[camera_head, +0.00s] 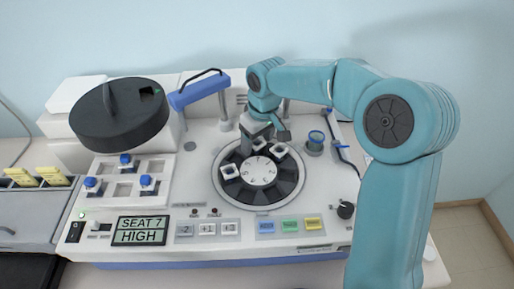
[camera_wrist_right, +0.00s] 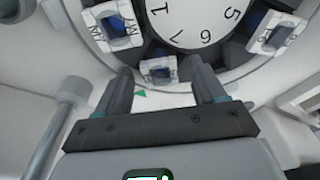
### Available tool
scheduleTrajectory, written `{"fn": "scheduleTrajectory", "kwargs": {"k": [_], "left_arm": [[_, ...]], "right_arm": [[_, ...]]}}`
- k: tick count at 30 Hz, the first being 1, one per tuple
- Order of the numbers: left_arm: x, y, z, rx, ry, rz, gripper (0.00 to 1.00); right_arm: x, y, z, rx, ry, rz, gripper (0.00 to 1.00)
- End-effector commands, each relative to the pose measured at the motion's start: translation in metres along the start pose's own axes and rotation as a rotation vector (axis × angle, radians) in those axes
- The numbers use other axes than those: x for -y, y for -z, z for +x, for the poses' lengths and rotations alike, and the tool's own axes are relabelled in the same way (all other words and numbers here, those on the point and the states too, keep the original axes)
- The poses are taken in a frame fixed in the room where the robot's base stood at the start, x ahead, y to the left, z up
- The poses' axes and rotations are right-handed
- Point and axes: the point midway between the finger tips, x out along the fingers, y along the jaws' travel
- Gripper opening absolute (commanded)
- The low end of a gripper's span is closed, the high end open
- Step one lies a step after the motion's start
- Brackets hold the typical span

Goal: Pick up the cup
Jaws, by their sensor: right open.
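Several small square white cups with dark or blue insides sit on the dark ring of the round carousel (camera_head: 229,190). One is at its left (camera_head: 229,171), one at its upper right (camera_head: 280,150). I cannot tell which one the task means. My right gripper (camera_head: 265,134) is over the carousel's back edge, partly hidden by its own wrist. In the right wrist view the open, empty fingers (camera_wrist_right: 161,82) point at the carousel, with one white cup (camera_wrist_right: 158,70) between and beyond the tips. Two more show at upper left (camera_wrist_right: 113,27) and right (camera_wrist_right: 277,36). My left gripper is not in view.
A black round lid (camera_head: 118,118) stands at the machine's left, above several blue-capped pieces (camera_head: 125,158). A blue arm (camera_head: 199,90) on a post is left of my right arm. A blue-topped round piece (camera_head: 316,138) stands right of the carousel. Buttons and a display (camera_head: 141,230) line the front.

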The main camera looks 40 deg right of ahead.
Motion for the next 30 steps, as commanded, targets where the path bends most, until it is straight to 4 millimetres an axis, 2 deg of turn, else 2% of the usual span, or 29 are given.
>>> {"fn": "scheduleTrajectory", "kwargs": {"k": [4, 9, 10, 18, 22, 27, 30], "left_arm": [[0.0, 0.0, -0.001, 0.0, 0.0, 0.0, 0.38], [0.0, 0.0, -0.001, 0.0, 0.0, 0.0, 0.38], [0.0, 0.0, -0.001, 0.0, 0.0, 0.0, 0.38], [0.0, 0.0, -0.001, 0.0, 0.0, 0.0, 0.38], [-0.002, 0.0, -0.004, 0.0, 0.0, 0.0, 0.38], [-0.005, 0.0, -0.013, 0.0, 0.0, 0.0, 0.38], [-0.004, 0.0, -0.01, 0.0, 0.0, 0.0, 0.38]], "right_arm": [[0.0, 0.0, -0.001, 0.0, 0.0, 0.0, 0.69], [0.0, 0.0, -0.001, 0.0, 0.0, 0.0, 0.14], [0.0, 0.0, -0.001, 0.0, 0.0, 0.0, 0.1], [0.0, 0.0, -0.002, 0.0, 0.0, 0.0, 0.09], [0.0, 0.002, -0.009, -0.001, 0.0, 0.0, 0.09], [0.0, 0.005, -0.035, -0.003, 0.0, 0.0, 0.09], [0.0, 0.009, -0.054, -0.006, -0.001, -0.001, 0.09]]}}
